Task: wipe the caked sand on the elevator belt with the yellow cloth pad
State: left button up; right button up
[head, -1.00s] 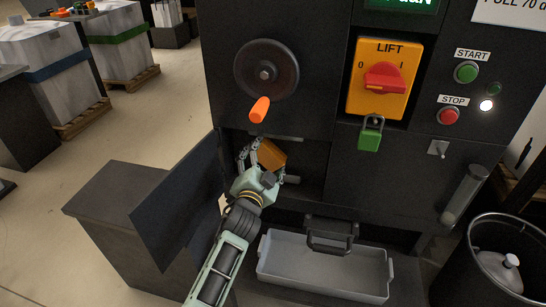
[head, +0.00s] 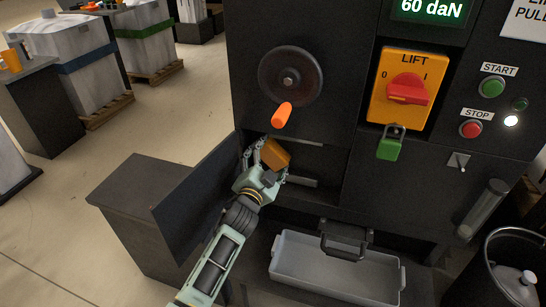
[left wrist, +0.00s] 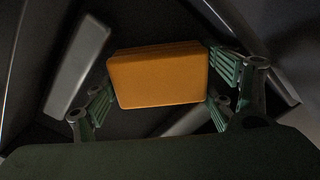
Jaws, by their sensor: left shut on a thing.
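My left gripper (head: 263,168) reaches into the open recess in the lower front of the dark machine. It is shut on the yellow cloth pad (head: 276,154), which looks orange-yellow in this light. In the left wrist view the pad (left wrist: 158,80) sits between the fingers (left wrist: 160,98), slightly tilted. The elevator belt and its caked sand cannot be made out in the dark recess. My right gripper is not in view.
A hatch door (head: 197,187) stands open left of the recess. Above are a handwheel (head: 290,78) with an orange handle and the LIFT switch (head: 406,88) with a green padlock (head: 390,147). A grey tray (head: 335,272) sits below. A black bucket (head: 490,285) stands at right.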

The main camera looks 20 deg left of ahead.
pick_arm(q)
jog(key=shift+s, duration=0.15)
jog(key=s+p, duration=0.2)
jog(key=s, duration=0.2)
jog(key=shift+r, duration=0.1)
jog(key=shift+s+a+p, duration=0.1)
jog(key=shift+s+p, duration=0.3)
jog(key=shift+s, duration=0.5)
jog(key=shift+s+p, duration=0.65)
jog(key=shift+s, duration=0.85)
